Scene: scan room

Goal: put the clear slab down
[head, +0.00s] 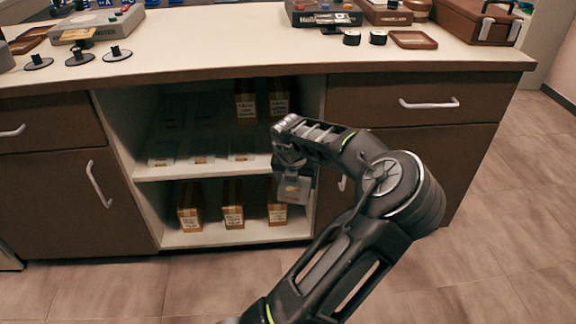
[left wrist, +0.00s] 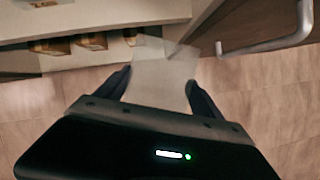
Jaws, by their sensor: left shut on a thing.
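The clear slab (left wrist: 165,62) is a pale, see-through plate. It sits between the two dark fingers of my left gripper (left wrist: 158,84), which is shut on it. In the left wrist view its far end reaches toward the shelf edge and overlaps the lower part of the cabinet. In the head view my left gripper (head: 293,186) hangs in front of the right side of the open shelf unit, and the slab is hard to make out there. My right gripper is not in view.
Brown boxes (head: 233,205) stand on the bottom shelf, others higher up. The countertop (head: 220,50) carries instruments and cases.

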